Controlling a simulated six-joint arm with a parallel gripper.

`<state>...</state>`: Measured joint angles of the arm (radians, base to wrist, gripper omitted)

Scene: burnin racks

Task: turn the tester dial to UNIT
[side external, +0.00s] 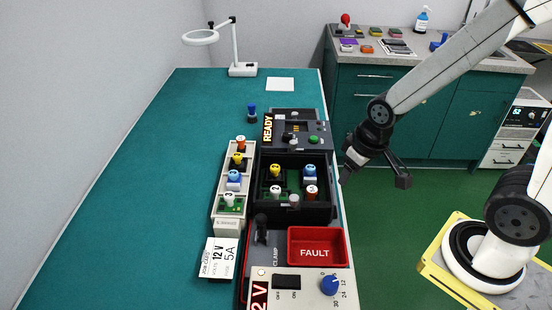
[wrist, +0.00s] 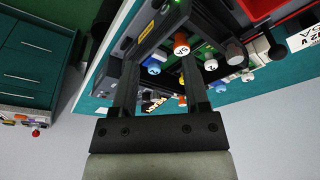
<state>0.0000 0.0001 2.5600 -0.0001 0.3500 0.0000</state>
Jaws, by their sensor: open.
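The tester (side external: 318,128) is a dark console with a lit READY sign (side external: 268,128), a small yellow-marked area and a green button (side external: 314,140). A small pale-topped knob (side external: 288,137) on its front left may be the dial; its setting and any UNIT label are too small to read. My gripper (side external: 374,176) is open and empty, off the bench's right edge, to the right of the tester and apart from it. In the wrist view, its two fingers (wrist: 160,65) point towards the bench, with the black tray and its coloured units beyond them.
A black tray (side external: 262,215) of colour-topped units, a pale rack (side external: 219,212), a red FAULT bin (side external: 342,250) and a power supply with a blue knob (side external: 330,285) line the bench's right side. A magnifier lamp (side external: 241,70) stands behind. The bench's left is clear.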

